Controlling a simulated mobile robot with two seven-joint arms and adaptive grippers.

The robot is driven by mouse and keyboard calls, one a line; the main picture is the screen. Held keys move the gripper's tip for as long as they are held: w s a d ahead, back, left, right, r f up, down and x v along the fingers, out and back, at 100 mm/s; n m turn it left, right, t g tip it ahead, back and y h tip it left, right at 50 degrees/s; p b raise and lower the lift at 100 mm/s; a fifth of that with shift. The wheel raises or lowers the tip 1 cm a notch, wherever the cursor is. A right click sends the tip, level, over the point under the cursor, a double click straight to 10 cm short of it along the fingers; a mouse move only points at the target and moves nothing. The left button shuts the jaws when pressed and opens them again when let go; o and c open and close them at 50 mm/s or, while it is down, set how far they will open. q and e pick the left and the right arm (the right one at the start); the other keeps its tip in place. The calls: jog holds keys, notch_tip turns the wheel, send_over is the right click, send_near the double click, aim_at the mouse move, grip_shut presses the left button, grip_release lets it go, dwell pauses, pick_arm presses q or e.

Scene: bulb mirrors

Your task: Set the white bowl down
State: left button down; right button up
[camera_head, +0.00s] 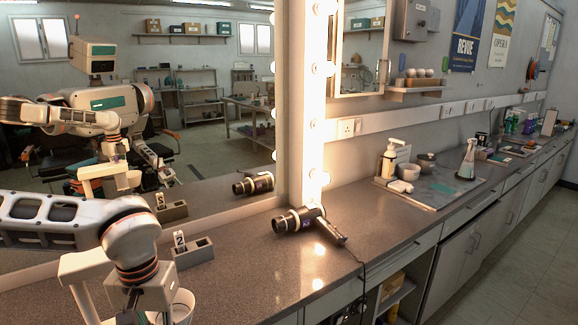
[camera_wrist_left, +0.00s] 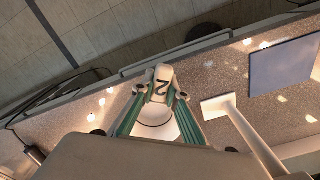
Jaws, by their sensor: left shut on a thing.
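The white bowl (camera_head: 183,309) shows at the bottom of the head view, partly hidden by my left gripper (camera_head: 152,301) and cut by the frame edge. In the left wrist view its round white inside (camera_wrist_left: 155,113) lies between the green-padded fingers of my left gripper (camera_wrist_left: 158,97). My right gripper is not directly in view.
A grey block with a card marked 2 (camera_head: 193,252) stands behind the bowl by the mirror. A hair dryer (camera_head: 308,223) lies to the right. A tray with a pump bottle (camera_head: 389,160) stands farther off. The counter (camera_head: 262,275) between is clear.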

pick_arm(q)
jog(key=shift+s+a+f, duration=0.1)
jog(key=shift+s+f, duration=0.05)
dwell(0.7)
